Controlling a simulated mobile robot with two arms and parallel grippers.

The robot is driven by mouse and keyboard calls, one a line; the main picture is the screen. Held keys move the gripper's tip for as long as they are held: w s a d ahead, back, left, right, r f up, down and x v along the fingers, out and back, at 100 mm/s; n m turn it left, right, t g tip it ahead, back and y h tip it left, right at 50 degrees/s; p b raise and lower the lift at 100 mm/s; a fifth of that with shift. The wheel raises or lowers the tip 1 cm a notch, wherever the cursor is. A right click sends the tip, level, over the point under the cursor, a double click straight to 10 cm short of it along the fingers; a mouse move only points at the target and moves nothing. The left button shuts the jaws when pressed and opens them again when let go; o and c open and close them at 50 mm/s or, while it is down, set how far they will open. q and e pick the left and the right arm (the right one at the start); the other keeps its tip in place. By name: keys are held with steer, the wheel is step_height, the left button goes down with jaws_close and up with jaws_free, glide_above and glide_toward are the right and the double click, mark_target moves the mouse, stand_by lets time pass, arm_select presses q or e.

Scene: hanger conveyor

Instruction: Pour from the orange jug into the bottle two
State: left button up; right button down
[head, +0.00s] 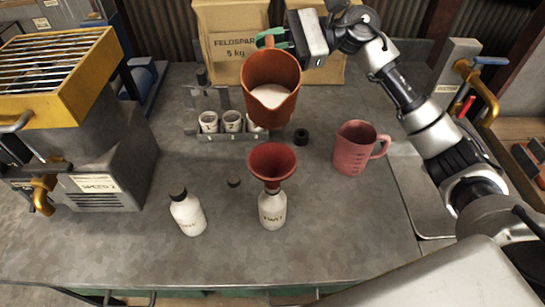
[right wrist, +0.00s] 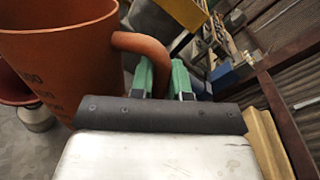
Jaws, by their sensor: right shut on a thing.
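The orange jug (head: 270,80) hangs above the table in my right gripper (head: 284,40). White contents show inside it, near its spout side. In the right wrist view the jug (right wrist: 60,65) is at the left, and the green fingers of the gripper (right wrist: 160,80) are shut on its handle. Bottle two (head: 272,212) stands upright on the table, below and in front of the jug. A red funnel (head: 273,163) sits in its mouth. The jug is apart from the funnel. My left gripper is not in view.
A pink-red measuring jug (head: 357,150) stands to the right. A capped white bottle (head: 187,214) stands left of bottle two. A rack of small white cups (head: 232,123), a black ring (head: 301,137) and a small black cap (head: 234,183) are nearby. The front table area is clear.

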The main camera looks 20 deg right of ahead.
steer(key=shift+r+b, duration=0.2)
steer(key=shift+b, duration=0.25)
steer(key=shift+n, duration=0.3)
steer(key=shift+s+r+b, duration=0.1)
steer(key=shift+b, duration=0.5)
steer(key=shift+r, duration=0.1)
steer(key=shift+r+n+h+b, duration=0.15)
steer(key=shift+n+h+b, duration=0.2)
steer(key=shift+b, duration=0.3)
steer(key=shift+s, duration=0.1)
stand_by(0.5)
steer(key=shift+a+r+n+b, duration=0.1)
steer(key=shift+n+b, duration=0.25)
steer(key=shift+b, duration=0.2)
steer(key=shift+s+r+t+b, duration=0.2)
steer(key=shift+t+b, duration=0.1)
steer(key=shift+b, duration=0.3)
